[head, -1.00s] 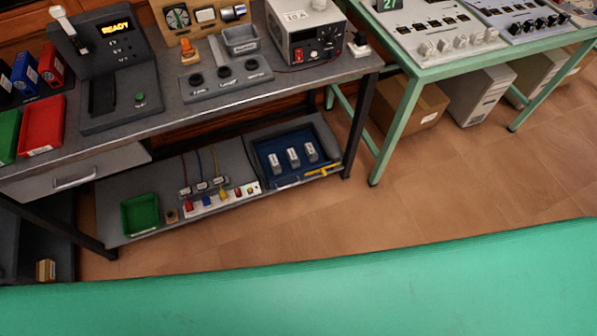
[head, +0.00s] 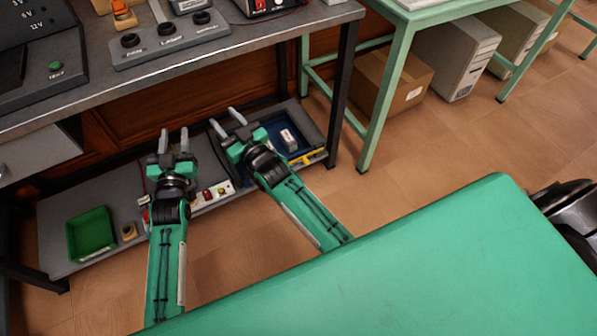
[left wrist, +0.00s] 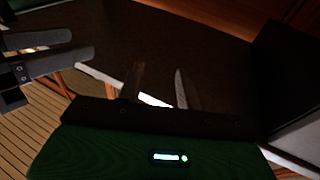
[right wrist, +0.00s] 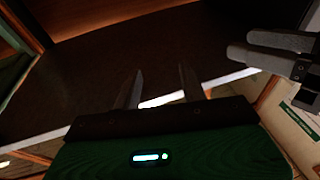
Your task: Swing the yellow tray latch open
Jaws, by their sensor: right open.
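The yellow latch (head: 313,156) lies along the front edge of the blue tray (head: 303,134) on the lower shelf. My right gripper (head: 226,118) is open and empty, left of the latch and in front of the tray's left part. My left gripper (head: 174,133) is open and empty, further left, above the shelf's middle. Neither gripper touches the latch. One pale block (head: 289,140) shows in the tray; my right gripper hides part of the tray. The wrist views show spread, empty fingers (left wrist: 158,88) (right wrist: 157,90) and no latch.
A green bin (head: 91,234) and a small tan block (head: 128,232) sit on the lower shelf at left. The grey bench top (head: 260,38) is above the shelf. A black table leg (head: 342,90) stands right of the tray. A cardboard box (head: 392,80) is further right.

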